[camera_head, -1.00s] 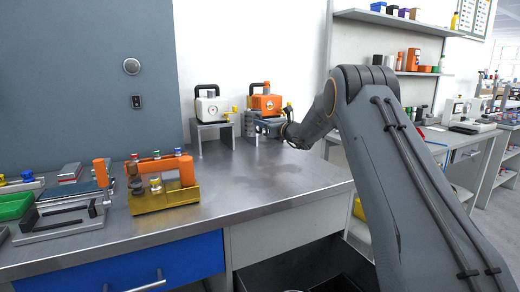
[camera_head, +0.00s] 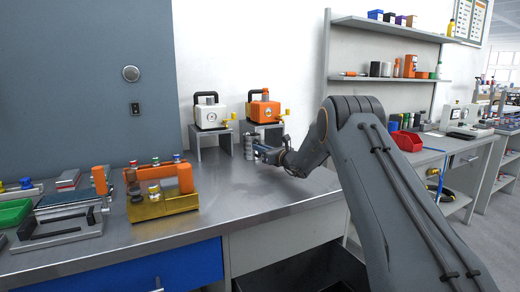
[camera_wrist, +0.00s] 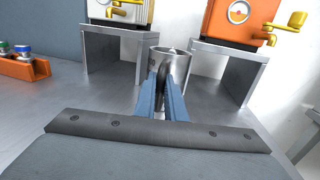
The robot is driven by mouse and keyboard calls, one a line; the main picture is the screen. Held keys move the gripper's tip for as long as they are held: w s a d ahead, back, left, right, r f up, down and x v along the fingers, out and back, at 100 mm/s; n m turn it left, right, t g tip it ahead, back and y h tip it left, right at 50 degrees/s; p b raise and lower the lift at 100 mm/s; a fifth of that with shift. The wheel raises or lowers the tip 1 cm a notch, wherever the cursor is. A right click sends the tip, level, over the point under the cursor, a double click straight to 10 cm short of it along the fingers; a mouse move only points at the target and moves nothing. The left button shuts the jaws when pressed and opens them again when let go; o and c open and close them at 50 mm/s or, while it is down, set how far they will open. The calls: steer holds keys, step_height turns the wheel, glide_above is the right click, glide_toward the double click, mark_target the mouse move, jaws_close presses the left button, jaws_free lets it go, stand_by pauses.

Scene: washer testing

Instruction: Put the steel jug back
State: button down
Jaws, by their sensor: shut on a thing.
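The steel jug (camera_wrist: 183,64) is a grey metal cylinder, open at the top. In the wrist view it stands upright between the tips of my gripper (camera_wrist: 162,82), which is shut on it. In the head view the jug (camera_head: 251,148) is at the left end of my gripper (camera_head: 258,152), in front of the two raised stands. Its lower part is hidden by the fingers in the wrist view. I cannot tell whether its base touches the bench.
A white device (camera_head: 209,113) and an orange device (camera_head: 263,108) sit on metal stands behind the jug. An orange and yellow fixture (camera_head: 165,190) is to the left on the steel bench (camera_head: 245,190). The bench in front is clear. Shelves (camera_head: 385,28) hang at right.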

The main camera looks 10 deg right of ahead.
steer(key=c, duration=1.8)
jaws_free()
steer(key=shift+r, duration=0.15)
steer(key=v, duration=1.2)
